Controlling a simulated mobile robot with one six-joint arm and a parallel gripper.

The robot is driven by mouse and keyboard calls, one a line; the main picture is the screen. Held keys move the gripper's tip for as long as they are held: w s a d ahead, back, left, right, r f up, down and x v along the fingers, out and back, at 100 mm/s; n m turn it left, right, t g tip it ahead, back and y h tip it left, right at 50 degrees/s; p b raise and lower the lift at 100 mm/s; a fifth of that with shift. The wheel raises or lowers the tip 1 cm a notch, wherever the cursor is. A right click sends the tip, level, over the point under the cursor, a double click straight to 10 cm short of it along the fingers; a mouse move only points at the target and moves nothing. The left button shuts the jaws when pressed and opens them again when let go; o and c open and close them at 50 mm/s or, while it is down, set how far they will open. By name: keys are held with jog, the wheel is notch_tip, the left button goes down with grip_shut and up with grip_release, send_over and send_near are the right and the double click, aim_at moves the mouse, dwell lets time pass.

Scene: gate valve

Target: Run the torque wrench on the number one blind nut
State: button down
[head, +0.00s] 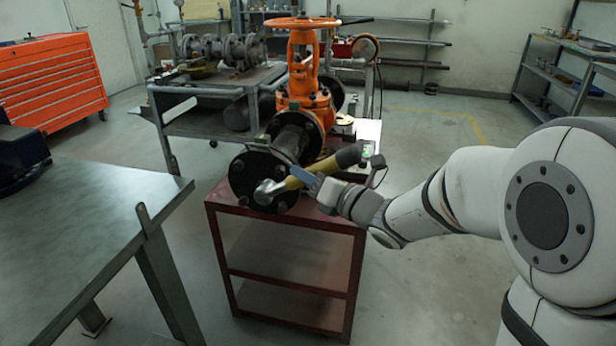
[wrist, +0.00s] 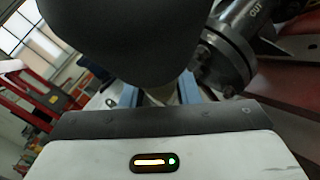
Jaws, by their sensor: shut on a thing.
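The torque wrench (head: 325,166) has a yellow body, a black grip and a rounded metal head. My gripper (head: 303,177), with blue fingers, is shut on its yellow body in the head view. The wrench is tilted, grip up to the right, head down to the left. Its head lies in front of the black blind flange (head: 243,170) at the pipe's near end. I cannot tell whether it sits on a nut or which nut. In the wrist view a large dark rounded shape hides much between the blue fingers (wrist: 160,94); a bolted flange (wrist: 226,62) shows beyond.
The orange gate valve (head: 304,75) and its black pipe stand on a red cart (head: 285,232). A metal workbench (head: 75,225) is at left, a grey cart with fittings (head: 205,108) behind. An orange tool chest (head: 55,80) stands far left. Floor between bench and cart is clear.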

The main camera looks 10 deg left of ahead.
jog(key=shift+d+b, duration=0.2)
jog(key=shift+b, duration=0.6)
jog(key=shift+w+d+r+b, duration=0.1)
jog(key=shift+w+b, duration=0.6)
jog(key=shift+w, duration=1.1)
jog(key=shift+r+b, duration=0.1)
jog(key=shift+b, duration=0.4)
jog(key=shift+w+d+b, duration=0.2)
jog(key=shift+w+b, duration=0.5)
jog(key=shift+w, duration=0.9)
jog(key=shift+w+b, duration=0.5)
jog(key=shift+b, duration=1)
dwell(0.5)
